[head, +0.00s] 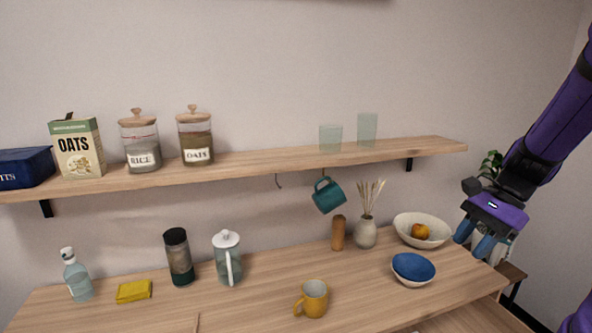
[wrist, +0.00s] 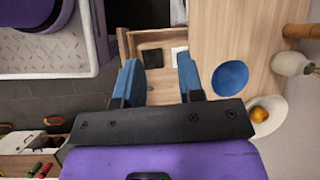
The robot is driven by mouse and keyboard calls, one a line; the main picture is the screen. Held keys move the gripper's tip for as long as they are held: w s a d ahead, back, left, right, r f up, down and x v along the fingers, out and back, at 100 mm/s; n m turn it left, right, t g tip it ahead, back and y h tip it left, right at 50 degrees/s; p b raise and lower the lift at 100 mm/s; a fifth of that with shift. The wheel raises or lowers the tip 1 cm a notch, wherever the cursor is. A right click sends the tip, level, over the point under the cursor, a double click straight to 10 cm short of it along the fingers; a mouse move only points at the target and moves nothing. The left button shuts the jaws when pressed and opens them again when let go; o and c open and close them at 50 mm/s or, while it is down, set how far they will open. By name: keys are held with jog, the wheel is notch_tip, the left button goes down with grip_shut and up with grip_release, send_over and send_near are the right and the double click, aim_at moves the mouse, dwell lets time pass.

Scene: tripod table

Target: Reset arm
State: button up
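My gripper (head: 473,238) is at the right of the head view, past the right end of the wooden counter. Its two blue fingers point down and stand apart. In the wrist view, my gripper (wrist: 161,75) has open space between its fingers and holds nothing. Below it in that view is an open wooden drawer (wrist: 130,45) with a pale item and a dark item inside. The blue bowl (head: 413,268) stands on the counter left of the fingers, apart from them; it also shows in the wrist view (wrist: 230,77).
A cream bowl (head: 436,231) with a fruit stands near my gripper. A vase (head: 365,233), yellow mug (head: 313,299) and bottles stand farther left. A wall shelf (head: 270,158) holds jars and glasses; a teal mug (head: 328,196) hangs below it. The counter's front right is clear.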

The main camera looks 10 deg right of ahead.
jog(key=s+a+r+n+t+h, duration=0.5)
jog(key=s+a+r+n, duration=0.3)
jog(key=a+r+n, duration=0.4)
jog(key=a+n, duration=0.1)
jog(key=n, duration=0.2)
jog(key=shift+s+a+r+n+h, duration=0.2)
jog(key=shift+a+n+h, duration=0.1)
jog(key=shift+a+h, duration=0.1)
